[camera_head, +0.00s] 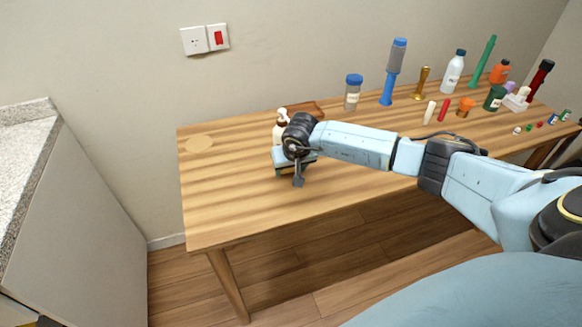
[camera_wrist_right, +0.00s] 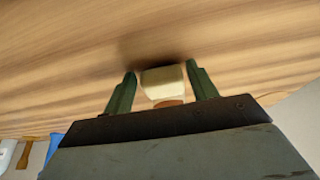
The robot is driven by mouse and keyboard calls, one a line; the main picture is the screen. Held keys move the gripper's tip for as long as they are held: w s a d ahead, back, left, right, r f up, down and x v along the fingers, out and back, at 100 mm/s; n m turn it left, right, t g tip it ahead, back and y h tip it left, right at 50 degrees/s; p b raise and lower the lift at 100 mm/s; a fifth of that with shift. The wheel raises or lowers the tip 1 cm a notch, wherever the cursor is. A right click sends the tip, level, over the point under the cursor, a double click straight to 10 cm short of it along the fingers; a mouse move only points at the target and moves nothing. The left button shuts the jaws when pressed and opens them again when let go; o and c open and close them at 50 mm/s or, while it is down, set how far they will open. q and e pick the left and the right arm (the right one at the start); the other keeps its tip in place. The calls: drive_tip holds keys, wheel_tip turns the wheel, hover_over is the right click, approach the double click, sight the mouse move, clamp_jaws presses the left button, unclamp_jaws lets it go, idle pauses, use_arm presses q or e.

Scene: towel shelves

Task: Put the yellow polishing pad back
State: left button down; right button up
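My right gripper (camera_head: 297,182) points down over the left part of the wooden table in the head view. In the right wrist view, its two dark green fingers (camera_wrist_right: 160,72) stand on either side of a pale yellow block (camera_wrist_right: 162,82), which looks like the polishing pad. An orange-brown part (camera_wrist_right: 168,103) shows at the block's near edge. A narrow gap shows by the left finger; I cannot tell whether both fingers touch the block. The block is hidden behind the gripper in the head view. My left gripper is out of view.
A flat tan disc (camera_head: 199,144) lies on the wooden table (camera_head: 225,205) near its back left corner. A white bottle (camera_head: 279,131) stands just behind my gripper. Several bottles and tools, including a blue-capped jar (camera_head: 353,92), stand at the back right. The front left is clear.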

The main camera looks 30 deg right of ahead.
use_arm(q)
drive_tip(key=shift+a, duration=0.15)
use_arm(e)
drive_tip(key=shift+o, duration=1.1)
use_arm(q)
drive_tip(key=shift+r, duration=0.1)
use_arm(e)
drive_tip(key=shift+r+p, duration=0.15)
drive_tip(key=shift+p, duration=0.2)
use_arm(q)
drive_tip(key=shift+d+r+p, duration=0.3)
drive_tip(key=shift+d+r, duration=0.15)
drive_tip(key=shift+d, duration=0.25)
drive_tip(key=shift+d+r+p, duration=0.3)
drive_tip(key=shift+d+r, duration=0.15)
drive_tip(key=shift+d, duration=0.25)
use_arm(e)
drive_tip(key=v, duration=1.3)
drive_tip(key=shift+w+a+r, duration=0.15)
drive_tip(key=shift+w+a, duration=0.05)
drive_tip(key=shift+a, duration=0.2)
